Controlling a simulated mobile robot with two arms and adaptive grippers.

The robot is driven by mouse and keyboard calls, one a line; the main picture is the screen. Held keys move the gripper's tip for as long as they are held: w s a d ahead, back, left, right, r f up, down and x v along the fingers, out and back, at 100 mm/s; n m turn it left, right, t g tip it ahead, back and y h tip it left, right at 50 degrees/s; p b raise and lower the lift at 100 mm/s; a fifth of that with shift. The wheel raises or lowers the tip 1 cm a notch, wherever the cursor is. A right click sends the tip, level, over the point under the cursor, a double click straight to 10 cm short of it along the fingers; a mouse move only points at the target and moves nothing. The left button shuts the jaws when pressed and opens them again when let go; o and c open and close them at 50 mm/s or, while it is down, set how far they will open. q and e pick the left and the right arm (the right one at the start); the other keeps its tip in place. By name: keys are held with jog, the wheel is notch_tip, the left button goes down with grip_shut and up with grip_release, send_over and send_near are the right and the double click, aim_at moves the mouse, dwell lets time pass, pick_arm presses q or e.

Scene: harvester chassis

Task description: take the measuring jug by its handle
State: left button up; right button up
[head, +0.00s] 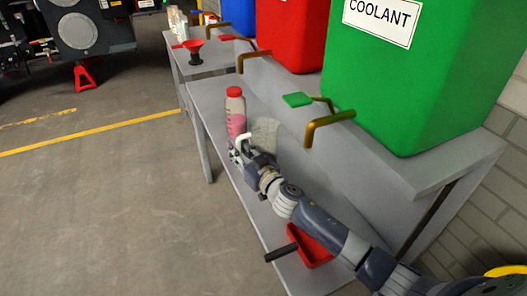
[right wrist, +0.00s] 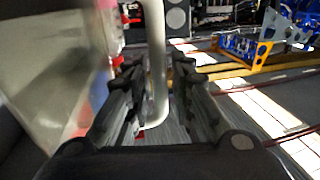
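In the right wrist view, the handle (right wrist: 156,65) runs between the two fingers of my right gripper (right wrist: 155,92). The fingers are parted, with a gap visible on the handle's right side. The jug's blurred wall (right wrist: 55,70) fills the left of that view. My left gripper is not in view.
Green (head: 420,90) and red (head: 290,35) containers stand on the raised shelf behind, with brass spouts (head: 325,125) reaching over the bench. A red pan (head: 312,247) with a black handle lies nearer. Open floor is at left.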

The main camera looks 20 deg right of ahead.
grip_shut()
jog(key=shift+r, duration=0.1)
